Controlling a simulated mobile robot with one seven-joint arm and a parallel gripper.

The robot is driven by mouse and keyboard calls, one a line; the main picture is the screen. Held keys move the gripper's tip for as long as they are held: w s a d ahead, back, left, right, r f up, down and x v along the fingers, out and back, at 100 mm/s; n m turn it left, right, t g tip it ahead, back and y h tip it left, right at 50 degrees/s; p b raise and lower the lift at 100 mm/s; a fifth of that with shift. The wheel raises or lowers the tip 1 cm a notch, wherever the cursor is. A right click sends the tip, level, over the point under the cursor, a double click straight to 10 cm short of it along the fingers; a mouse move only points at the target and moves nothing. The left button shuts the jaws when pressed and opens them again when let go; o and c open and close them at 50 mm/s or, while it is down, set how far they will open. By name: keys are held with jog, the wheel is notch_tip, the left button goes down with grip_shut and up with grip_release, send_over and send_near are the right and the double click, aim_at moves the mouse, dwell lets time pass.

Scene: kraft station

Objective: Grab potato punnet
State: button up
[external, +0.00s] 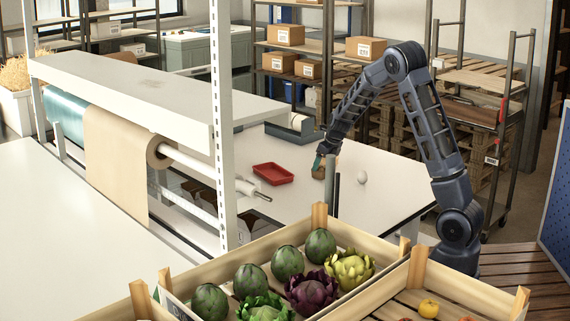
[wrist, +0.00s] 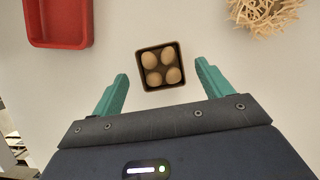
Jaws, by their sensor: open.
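The potato punnet (wrist: 160,88) is a small square dark-brown box with several tan potatoes in it. In the wrist view it sits on the white table, just beyond and between the two teal fingertips. My gripper (wrist: 162,88) is open, with a finger on each side and a gap to the punnet.
A red tray (external: 273,174) lies left of the punnet; it also shows in the wrist view (wrist: 58,42). A pale shredded heap (wrist: 264,14) is at the upper right of the wrist view. Crates of vegetables (external: 320,215) are in the foreground.

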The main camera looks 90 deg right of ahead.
aim_at(321, 167)
jog(key=shift+x, duration=2.1)
jog(key=shift+s, duration=0.15)
jog(key=c, duration=1.1)
